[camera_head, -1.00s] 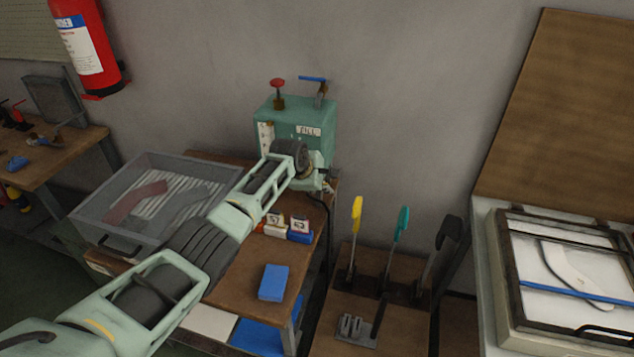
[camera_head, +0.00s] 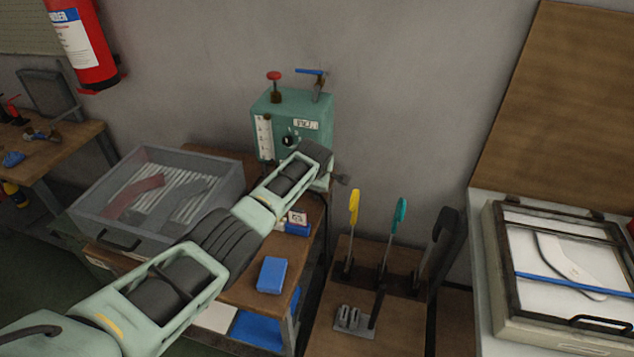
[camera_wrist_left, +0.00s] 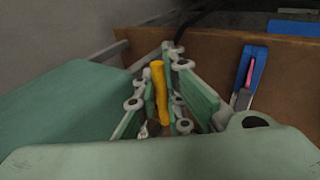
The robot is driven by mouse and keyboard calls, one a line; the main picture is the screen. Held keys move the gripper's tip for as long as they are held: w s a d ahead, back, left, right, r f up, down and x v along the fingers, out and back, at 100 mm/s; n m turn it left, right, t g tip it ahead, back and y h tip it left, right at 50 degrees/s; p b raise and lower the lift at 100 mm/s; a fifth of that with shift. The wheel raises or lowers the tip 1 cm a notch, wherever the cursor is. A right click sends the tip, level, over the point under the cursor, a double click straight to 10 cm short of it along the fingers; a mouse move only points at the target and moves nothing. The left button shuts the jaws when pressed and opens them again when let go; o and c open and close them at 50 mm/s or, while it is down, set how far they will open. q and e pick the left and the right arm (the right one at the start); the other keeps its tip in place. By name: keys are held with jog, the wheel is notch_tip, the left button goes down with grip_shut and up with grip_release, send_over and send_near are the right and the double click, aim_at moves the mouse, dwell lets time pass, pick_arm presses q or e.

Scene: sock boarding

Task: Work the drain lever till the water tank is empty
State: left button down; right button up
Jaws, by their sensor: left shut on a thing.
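The water tank (camera_head: 275,108) is a green box by the wall with a white gauge strip (camera_head: 264,138), a dark knob and a white label on its front. A red knob (camera_head: 274,76) and a blue lever (camera_head: 311,72) sit on top. I cannot read the water level. My left arm reaches to the tank's lower right side; the gripper is mostly hidden there in the head view. In the left wrist view my left gripper (camera_wrist_left: 161,68) is shut on a yellow bar (camera_wrist_left: 160,95), which looks like the drain lever's handle. My right gripper is not in view.
A grey tray (camera_head: 105,205) with sock-like pieces stands left of the arm. A blue block (camera_head: 272,275) lies on the wooden bench (camera_head: 240,290). Yellow (camera_head: 353,207) and teal (camera_head: 399,215) levers stand to the right, and a framed board lies at far right.

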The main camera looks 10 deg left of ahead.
pick_arm(q)
jog(key=c, duration=1.8)
grip_release()
jog(key=shift+d, duration=0.15)
jog(key=shift+r, duration=0.1)
jog(key=v, duration=1.1)
jog(key=shift+s+r, duration=0.3)
